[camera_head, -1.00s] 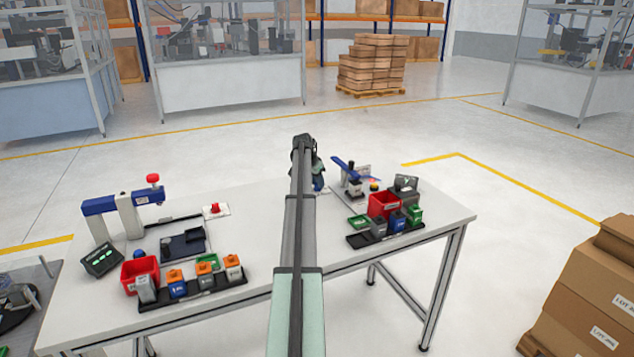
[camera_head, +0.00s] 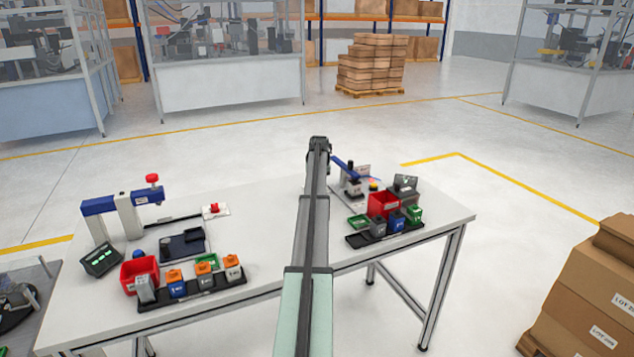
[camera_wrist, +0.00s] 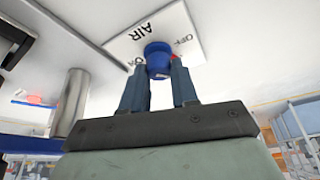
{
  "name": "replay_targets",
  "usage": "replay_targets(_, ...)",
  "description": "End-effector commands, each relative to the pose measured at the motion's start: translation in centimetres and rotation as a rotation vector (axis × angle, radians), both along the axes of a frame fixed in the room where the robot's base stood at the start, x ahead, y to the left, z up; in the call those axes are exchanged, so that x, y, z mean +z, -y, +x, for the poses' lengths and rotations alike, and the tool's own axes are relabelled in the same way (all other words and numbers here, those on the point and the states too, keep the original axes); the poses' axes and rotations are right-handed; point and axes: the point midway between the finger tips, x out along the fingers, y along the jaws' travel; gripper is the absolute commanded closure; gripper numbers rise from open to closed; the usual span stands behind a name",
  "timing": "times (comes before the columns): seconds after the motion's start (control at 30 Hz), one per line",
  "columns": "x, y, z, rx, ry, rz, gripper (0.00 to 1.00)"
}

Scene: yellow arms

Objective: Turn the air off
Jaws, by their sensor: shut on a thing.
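In the wrist view, a white plate (camera_wrist: 125,45) carries the letters AIR and OFF, seen tilted, with another marking partly hidden at its left. A round blue knob (camera_wrist: 158,55) stands on this plate, and a small red spot shows just right of it. My gripper (camera_wrist: 159,72) has its two dark blue fingers at the knob and is shut on it. The fingers cover part of the knob's sides, so I cannot tell which way it points. In the head view my own arm hides the gripper, the knob and the plate.
A metal cylinder (camera_wrist: 70,100) stands left of the gripper in the wrist view. In the head view, the white table (camera_head: 265,230) holds a blue-topped press (camera_head: 125,205) at left and a red bin (camera_head: 382,204) with small coloured containers at right.

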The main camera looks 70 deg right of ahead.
Motion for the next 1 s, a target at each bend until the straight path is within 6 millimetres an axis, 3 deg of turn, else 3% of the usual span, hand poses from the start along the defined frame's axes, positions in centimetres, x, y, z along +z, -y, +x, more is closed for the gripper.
replay_targets(0.77,0.00,-0.01,-0.05,0.094,-0.002,0.001,1.00)
replay_targets(0.8,0.00,-0.01,-0.05,0.094,-0.002,0.001,0.68)
replay_targets(1.0,-0.01,0.00,-0.04,0.093,-0.001,0.001,0.48)
